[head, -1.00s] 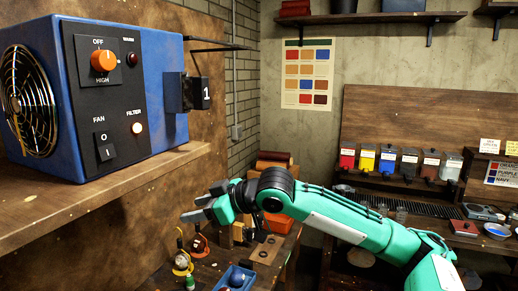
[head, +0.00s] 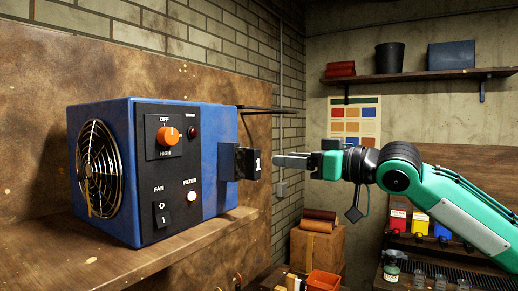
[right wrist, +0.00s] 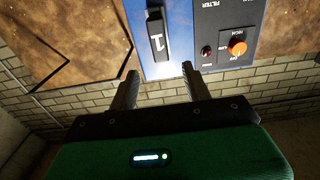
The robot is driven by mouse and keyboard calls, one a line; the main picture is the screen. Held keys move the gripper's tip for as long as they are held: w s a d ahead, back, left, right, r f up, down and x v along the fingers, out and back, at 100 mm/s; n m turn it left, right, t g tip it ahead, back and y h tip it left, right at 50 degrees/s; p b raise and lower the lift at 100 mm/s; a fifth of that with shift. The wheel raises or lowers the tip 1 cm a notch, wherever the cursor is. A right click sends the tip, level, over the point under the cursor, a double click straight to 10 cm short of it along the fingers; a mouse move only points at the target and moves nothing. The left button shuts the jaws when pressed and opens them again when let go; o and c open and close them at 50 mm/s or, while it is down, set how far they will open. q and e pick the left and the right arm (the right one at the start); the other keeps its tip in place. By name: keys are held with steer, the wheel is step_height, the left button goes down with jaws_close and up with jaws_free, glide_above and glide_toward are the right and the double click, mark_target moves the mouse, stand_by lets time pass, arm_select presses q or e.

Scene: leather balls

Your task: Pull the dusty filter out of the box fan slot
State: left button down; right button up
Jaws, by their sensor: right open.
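The blue box fan (head: 218,160) stands on a wooden shelf, its round grille at left and its black control panel at front. A black handle block (head: 247,163) marked "1" sticks out of its right side, and I take it as the filter's handle. The rest of the filter is hidden inside the box. My right gripper (head: 282,161) is level with the handle, just to its right. In the right wrist view, the handle (right wrist: 158,36) lies ahead, beyond the open, empty fingers (right wrist: 160,84). My left gripper is not in view.
The wooden shelf (head: 165,242) runs under the fan. A dark bracket or rod (head: 268,110) juts from the wall behind the handle. Cardboard and an orange bin (head: 323,281) sit lower down. The space right around the gripper looks clear.

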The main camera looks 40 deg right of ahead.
mark_target(258, 157)
steer(key=p+x, duration=0.5)
steer(key=x, duration=0.4)
steer(key=shift+w+a+r, duration=0.15)
steer(key=shift+w, duration=0.05)
steer(key=shift+w+a, duration=0.2)
steer(key=shift+w, duration=0.25)
jaws_close()
steer(key=shift+s, duration=0.1)
steer(key=shift+d, duration=0.1)
steer(key=shift+v, duration=0.9)
steer(key=shift+s, duration=0.2)
